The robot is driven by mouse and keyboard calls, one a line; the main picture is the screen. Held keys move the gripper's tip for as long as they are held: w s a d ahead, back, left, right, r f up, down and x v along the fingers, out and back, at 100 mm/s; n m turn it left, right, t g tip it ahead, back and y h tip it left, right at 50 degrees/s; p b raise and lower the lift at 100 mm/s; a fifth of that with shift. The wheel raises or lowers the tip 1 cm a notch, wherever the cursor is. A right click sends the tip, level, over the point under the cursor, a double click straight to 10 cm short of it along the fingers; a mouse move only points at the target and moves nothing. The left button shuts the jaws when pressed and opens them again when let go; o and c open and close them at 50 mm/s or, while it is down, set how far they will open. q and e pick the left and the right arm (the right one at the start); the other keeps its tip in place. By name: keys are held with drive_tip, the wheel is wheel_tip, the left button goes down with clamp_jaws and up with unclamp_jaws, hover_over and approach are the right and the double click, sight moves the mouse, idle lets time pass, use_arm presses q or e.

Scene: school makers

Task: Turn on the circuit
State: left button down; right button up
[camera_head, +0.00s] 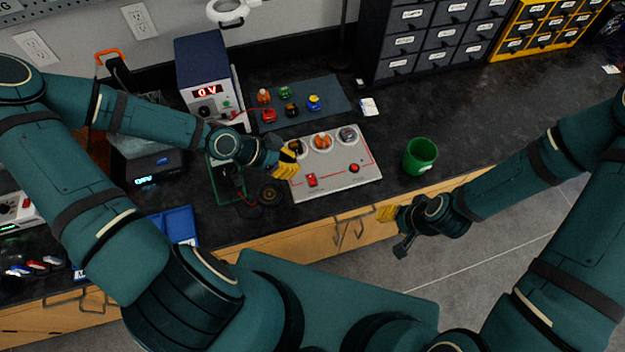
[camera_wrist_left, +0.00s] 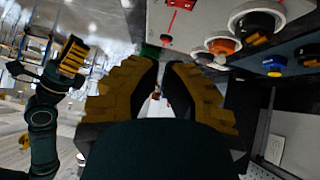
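The circuit panel (camera_head: 335,180) is a white board on the bench with red lines, a red switch (camera_head: 311,180) and a red button (camera_head: 354,168). Three round sockets run along its back; the middle one holds an orange part (camera_head: 322,141). My left gripper (camera_head: 288,164) is at the panel's left edge, partly covering the left socket, with no held object visible. In the left wrist view its fingertips (camera_wrist_left: 164,66) are close together. My right gripper (camera_head: 387,213) hangs off the bench front; its finger gap is unclear.
A dark mat (camera_head: 335,88) behind the panel bears several coloured parts, including a blue one (camera_head: 314,102). A green cup (camera_head: 420,156) stands right of the panel. Dark drawer units (camera_head: 410,45) stand at the back. The bench right of the cup is clear. Cables lie left of the panel.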

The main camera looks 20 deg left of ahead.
use_arm(q)
drive_tip(key=b, duration=0.3)
hover_over(312, 184)
drive_tip(key=f, duration=0.5)
drive_tip(key=shift+w+a, duration=0.1)
drive_tip(key=shift+a, duration=0.1)
drive_tip(key=f, duration=0.3)
drive_tip(key=shift+d+f, duration=0.1)
drive_tip(key=shift+d, duration=0.15)
drive_tip(key=shift+f, duration=0.6)
